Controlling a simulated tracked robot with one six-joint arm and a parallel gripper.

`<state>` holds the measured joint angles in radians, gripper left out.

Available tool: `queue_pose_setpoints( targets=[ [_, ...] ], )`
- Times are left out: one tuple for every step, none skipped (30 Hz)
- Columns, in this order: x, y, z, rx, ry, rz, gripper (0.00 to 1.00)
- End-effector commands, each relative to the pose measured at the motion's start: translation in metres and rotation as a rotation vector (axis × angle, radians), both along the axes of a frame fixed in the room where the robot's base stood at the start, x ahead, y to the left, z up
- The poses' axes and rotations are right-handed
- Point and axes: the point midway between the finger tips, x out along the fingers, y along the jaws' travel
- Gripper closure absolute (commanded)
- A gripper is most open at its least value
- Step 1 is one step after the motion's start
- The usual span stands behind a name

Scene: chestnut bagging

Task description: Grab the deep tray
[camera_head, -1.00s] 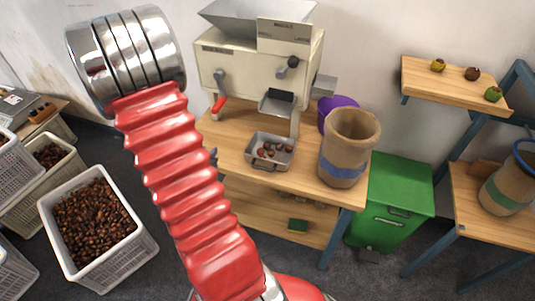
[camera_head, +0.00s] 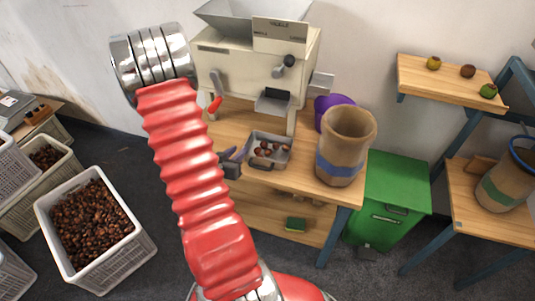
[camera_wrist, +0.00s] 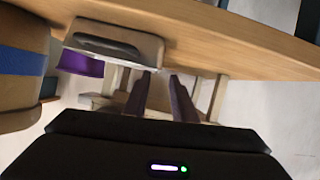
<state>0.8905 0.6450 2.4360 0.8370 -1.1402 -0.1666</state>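The deep tray (camera_head: 284,161) is a small grey pan with a handle on its front, holding several chestnuts (camera_head: 264,149). It sits on the wooden table below the machine's outlet. In the wrist view the tray (camera_wrist: 148,49) shows upside down at upper left, with its dark handle (camera_wrist: 104,46) towards the camera. My gripper (camera_head: 238,153) is just left of the tray in the head view, partly hidden by my red arm. In the wrist view the two fingers of my gripper (camera_wrist: 160,88) stand apart with nothing between them. They appear clear of the tray.
The cream machine (camera_head: 245,70) stands behind the tray. A brown sack with a blue band (camera_head: 345,145) and a purple bowl (camera_head: 322,107) stand to its right. A green bin (camera_head: 395,195) is beside the table. Crates of chestnuts (camera_head: 70,265) are at left.

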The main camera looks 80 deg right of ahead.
Motion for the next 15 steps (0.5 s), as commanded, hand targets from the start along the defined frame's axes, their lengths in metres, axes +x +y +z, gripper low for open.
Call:
queue_pose_setpoints(
  targets=[
    [-0.002, -0.008, -0.004, 0.001, 0.000, -0.003, 0.76],
    [-0.003, -0.012, -0.006, 0.001, 0.000, -0.003, 0.76],
    [-0.004, -0.018, -0.008, 0.001, 0.000, -0.003, 0.76],
    [-0.004, -0.022, -0.010, 0.001, -0.001, -0.004, 0.76],
    [-0.005, -0.026, -0.012, 0.001, -0.001, -0.004, 0.76],
    [-0.006, -0.032, -0.014, 0.002, 0.000, -0.003, 0.76],
    [-0.006, -0.036, -0.016, 0.001, -0.001, -0.003, 0.76],
    [-0.006, -0.040, -0.017, 0.001, -0.001, -0.003, 0.76],
    [-0.007, -0.044, -0.019, 0.002, -0.001, -0.003, 0.76],
    [-0.007, -0.047, -0.020, 0.001, -0.001, -0.003, 0.76],
    [-0.007, -0.049, -0.021, 0.001, -0.001, -0.001, 0.76],
    [-0.008, -0.051, -0.022, 0.001, -0.001, -0.001, 0.76],
    [-0.008, -0.053, -0.022, 0.001, -0.001, -0.001, 0.76],
    [-0.008, -0.053, -0.023, 0.001, -0.001, -0.001, 0.76],
    [-0.008, -0.054, -0.023, 0.001, -0.001, 0.000, 0.76]
  ],
)
